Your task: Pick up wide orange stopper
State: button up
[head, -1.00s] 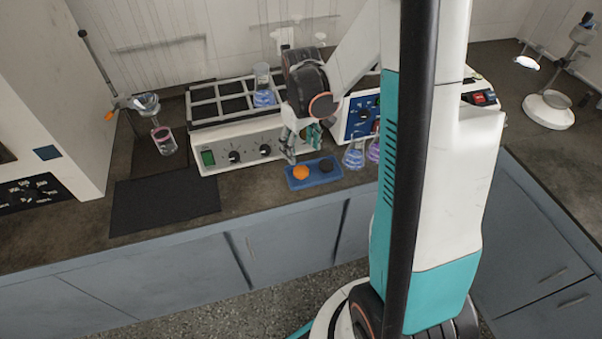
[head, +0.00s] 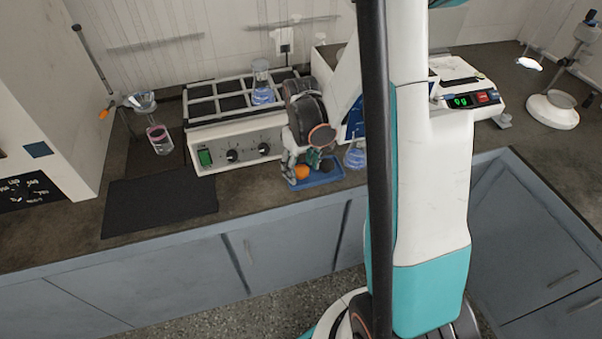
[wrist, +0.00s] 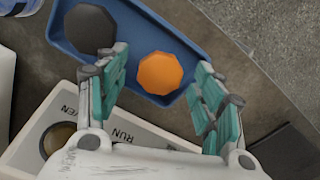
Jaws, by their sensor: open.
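The wide orange stopper (wrist: 160,73) lies in a small blue tray (wrist: 150,16) beside a dark stopper (wrist: 91,29) in the wrist view. In the head view the orange stopper (head: 302,171) shows at the tray's left end, partly covered by my gripper. My gripper (wrist: 160,88) is open, with its teal-padded fingers to the left and right of the orange stopper. The fingers do not hold it. Whether they touch it cannot be told. In the head view my gripper (head: 301,166) is low over the tray.
A shaker with a rack (head: 228,126) stands directly behind the tray, its front panel close to my gripper. A flask of blue liquid (head: 355,156) stands to the right of the tray. A dark mat (head: 158,205) lies at left on the counter. The counter's front edge is near.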

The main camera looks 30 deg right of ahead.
jog(key=c, duration=1)
jog(key=shift+o, duration=0.2)
jog(key=shift+r, duration=0.1)
